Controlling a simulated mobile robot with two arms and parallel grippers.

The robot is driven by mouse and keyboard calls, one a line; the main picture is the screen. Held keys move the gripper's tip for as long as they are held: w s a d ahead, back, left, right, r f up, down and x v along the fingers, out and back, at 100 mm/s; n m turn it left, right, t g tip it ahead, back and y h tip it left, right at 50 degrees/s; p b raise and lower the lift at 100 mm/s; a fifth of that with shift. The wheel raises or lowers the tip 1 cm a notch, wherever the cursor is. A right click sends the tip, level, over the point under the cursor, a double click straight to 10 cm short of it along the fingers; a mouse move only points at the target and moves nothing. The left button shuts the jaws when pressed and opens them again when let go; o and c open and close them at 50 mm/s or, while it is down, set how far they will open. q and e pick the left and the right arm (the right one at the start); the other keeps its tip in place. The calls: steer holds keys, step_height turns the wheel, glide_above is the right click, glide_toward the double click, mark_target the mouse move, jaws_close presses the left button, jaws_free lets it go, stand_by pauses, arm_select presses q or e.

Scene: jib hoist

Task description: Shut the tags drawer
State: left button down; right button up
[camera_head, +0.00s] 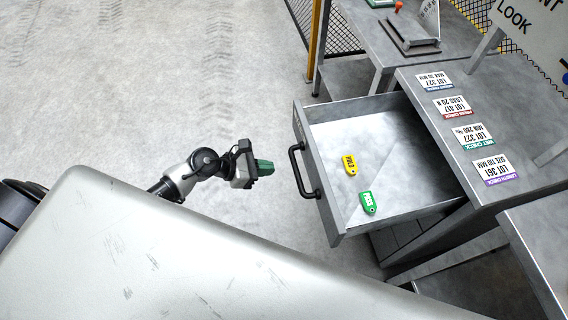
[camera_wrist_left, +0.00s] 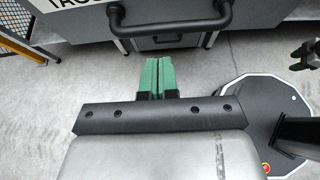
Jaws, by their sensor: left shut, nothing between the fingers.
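The tags drawer (camera_head: 325,165) is pulled well out of the grey cabinet in the head view. A yellow tag (camera_head: 349,164) and a green tag (camera_head: 367,202) lie on its floor. Its black bar handle (camera_head: 303,171) faces left, toward my left gripper. My left gripper (camera_head: 266,167) has green fingers, shut and empty, a short gap from the handle. In the left wrist view the shut fingers (camera_wrist_left: 158,75) point at the drawer front, with the black handle (camera_wrist_left: 170,22) just beyond them.
Several label cards (camera_head: 452,107) lie on the cabinet top (camera_head: 424,84). A second table (camera_head: 358,38) with a grey fixture stands at the back, by a yellow post (camera_head: 317,40) and mesh fence. The floor (camera_head: 200,80) left of the drawer is clear.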

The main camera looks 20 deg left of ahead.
arm_select(q)
steer(key=x, duration=0.2)
steer(key=r+p+x, duration=0.1)
steer(key=x, duration=0.2)
steer(key=shift+w+d, duration=0.1)
steer(key=shift+d, duration=0.1)
arm_select(e)
steer(key=shift+r, duration=0.6)
arm_select(q)
steer(key=shift+w+d+r, duration=0.1)
arm_select(e)
steer(key=shift+d, duration=0.15)
